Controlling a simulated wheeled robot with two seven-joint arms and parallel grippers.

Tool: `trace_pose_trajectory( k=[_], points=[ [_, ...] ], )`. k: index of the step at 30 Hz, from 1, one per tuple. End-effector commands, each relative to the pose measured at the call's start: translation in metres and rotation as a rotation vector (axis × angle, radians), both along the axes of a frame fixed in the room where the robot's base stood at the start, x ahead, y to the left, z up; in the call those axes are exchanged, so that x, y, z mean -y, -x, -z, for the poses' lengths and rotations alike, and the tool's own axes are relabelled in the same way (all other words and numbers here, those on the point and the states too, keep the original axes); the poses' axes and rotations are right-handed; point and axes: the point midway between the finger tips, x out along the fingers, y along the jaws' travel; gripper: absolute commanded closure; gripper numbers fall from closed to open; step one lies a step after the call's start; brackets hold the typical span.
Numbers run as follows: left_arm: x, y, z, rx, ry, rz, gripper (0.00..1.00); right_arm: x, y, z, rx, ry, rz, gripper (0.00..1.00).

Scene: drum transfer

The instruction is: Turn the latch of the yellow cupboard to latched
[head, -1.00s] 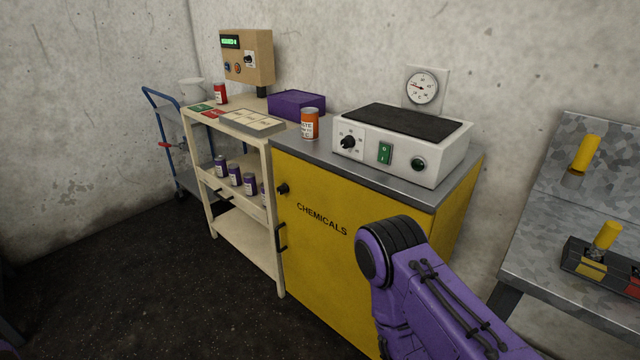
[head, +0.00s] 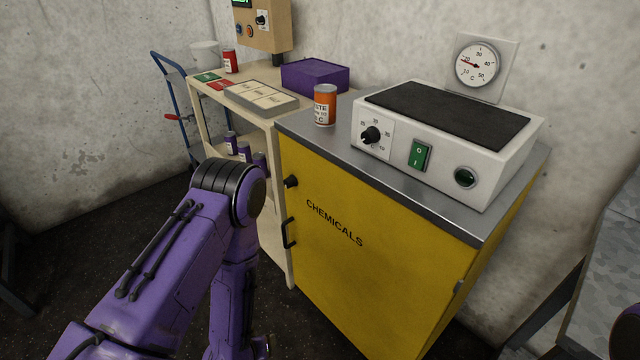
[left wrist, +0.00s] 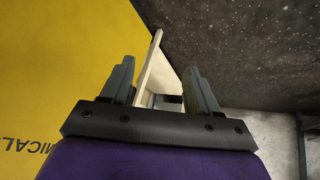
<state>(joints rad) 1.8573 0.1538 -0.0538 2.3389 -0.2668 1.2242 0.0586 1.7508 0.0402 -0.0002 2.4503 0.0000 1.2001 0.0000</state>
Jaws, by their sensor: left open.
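The yellow cupboard (head: 370,265), marked CHEMICALS, stands shut in the middle of the head view. Its latch, a small black knob (head: 291,182), is at the upper left of the door, above a black bar handle (head: 288,232). The knob's turned position is too small to tell. My left arm reaches in front of the shelf, left of the door. In the left wrist view my left gripper (left wrist: 160,82) is open and empty, with the cupboard's yellow face to its left. The latch is not visible there. My right gripper is out of view.
A grey worktop (head: 300,125) on the cupboard holds an orange can (head: 325,105) and a white hotplate (head: 440,150). A cream shelf unit (head: 270,215) with several purple cans stands close to the cupboard's left. A metal bench (head: 610,290) is at the right.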

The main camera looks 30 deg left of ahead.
Motion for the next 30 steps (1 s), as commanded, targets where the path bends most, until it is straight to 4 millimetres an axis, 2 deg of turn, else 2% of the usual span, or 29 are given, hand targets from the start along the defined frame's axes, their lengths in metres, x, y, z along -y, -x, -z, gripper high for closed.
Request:
trace_pose_trajectory(
  k=[1, 2, 3, 5, 6, 7, 9, 12, 16, 20, 30],
  points=[
    [-0.011, -0.068, 0.005, 0.173, 0.049, 0.026, 0.4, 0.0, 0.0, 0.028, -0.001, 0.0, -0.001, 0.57],
    [-0.018, -0.107, -0.005, 0.279, 0.078, 0.061, 0.4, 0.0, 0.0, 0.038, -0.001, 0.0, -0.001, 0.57],
    [-0.031, -0.155, -0.025, 0.419, 0.107, 0.119, 0.4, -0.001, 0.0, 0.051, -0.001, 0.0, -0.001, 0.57],
    [-0.052, -0.211, -0.063, 0.606, 0.129, 0.218, 0.4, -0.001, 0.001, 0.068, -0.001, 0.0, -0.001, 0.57],
    [-0.067, -0.237, -0.089, 0.712, 0.129, 0.289, 0.4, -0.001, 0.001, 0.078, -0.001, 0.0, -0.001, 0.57],
    [-0.079, -0.252, -0.108, 0.779, 0.121, 0.339, 0.4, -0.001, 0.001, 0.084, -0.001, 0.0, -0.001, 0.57],
    [-0.105, -0.271, -0.144, 0.9, 0.093, 0.45, 0.4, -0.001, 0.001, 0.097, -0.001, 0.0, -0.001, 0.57],
    [-0.135, -0.276, -0.177, 0.994, 0.044, 0.569, 0.4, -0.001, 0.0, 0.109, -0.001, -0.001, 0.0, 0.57],
    [-0.153, -0.275, -0.194, 1.031, 0.006, 0.645, 0.4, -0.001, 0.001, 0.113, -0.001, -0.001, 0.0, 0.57],
    [-0.15, -0.286, -0.196, 1.031, -0.001, 0.66, 0.4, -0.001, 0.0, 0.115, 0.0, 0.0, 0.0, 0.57],
    [-0.122, -0.352, -0.195, 1.03, -0.001, 0.658, 0.4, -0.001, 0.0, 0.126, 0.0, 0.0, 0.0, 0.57]
  ],
)
